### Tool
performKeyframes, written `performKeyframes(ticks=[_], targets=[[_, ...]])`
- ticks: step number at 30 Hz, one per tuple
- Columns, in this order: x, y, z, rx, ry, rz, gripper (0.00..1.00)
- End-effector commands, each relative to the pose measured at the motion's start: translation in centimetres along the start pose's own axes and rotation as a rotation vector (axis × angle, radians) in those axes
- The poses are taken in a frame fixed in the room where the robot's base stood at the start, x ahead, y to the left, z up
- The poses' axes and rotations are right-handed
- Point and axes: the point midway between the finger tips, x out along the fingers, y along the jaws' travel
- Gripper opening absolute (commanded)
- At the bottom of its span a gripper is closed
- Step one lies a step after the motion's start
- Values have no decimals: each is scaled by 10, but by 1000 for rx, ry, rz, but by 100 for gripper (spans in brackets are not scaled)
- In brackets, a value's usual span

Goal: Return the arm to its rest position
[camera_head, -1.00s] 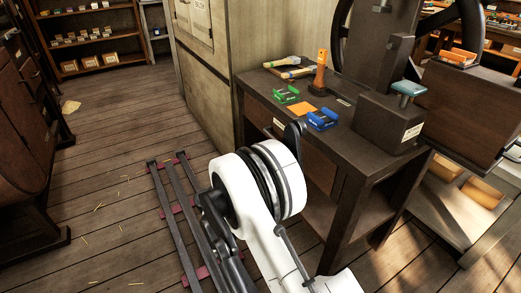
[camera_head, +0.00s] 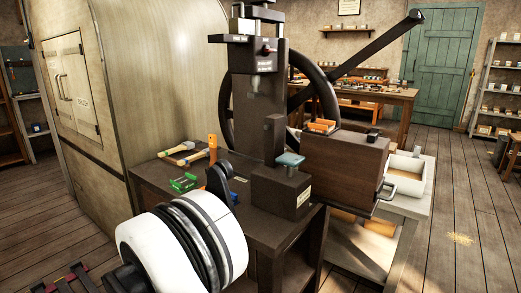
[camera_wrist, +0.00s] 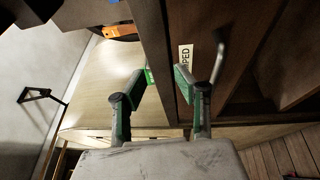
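My arm (camera_head: 205,238) shows in the head view as a thick white link with black rings, low in the picture in front of the dark press bench. In the wrist view my gripper (camera_wrist: 160,78) has two dark fingers with green pads. The fingers stand apart with a gap between them, so it is open and I see nothing held. Beyond them are a brown wooden front with a white label (camera_wrist: 186,57) and a curved metal handle (camera_wrist: 220,58). Whether a finger touches the wood I cannot tell.
The dark press (camera_head: 258,110) with its handwheel (camera_head: 320,97) stands on the bench. A wooden box (camera_head: 345,165) and a pale tray (camera_head: 407,175) are to its right. Floor (camera_head: 455,220) at right is open.

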Motion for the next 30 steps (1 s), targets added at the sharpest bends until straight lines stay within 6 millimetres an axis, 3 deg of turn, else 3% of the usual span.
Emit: performKeyframes(ticks=[1,3,8,15,22,30], targets=[[12,22,13,9,-9,-18,30],[25,43,27,23,-16,-44,30],[50,85,67,61,-42,-109,30],[78,137,145,145,-108,-237,30],[86,176,234,257,-190,-380,30],[67,212,334,410,-287,-535,30]])
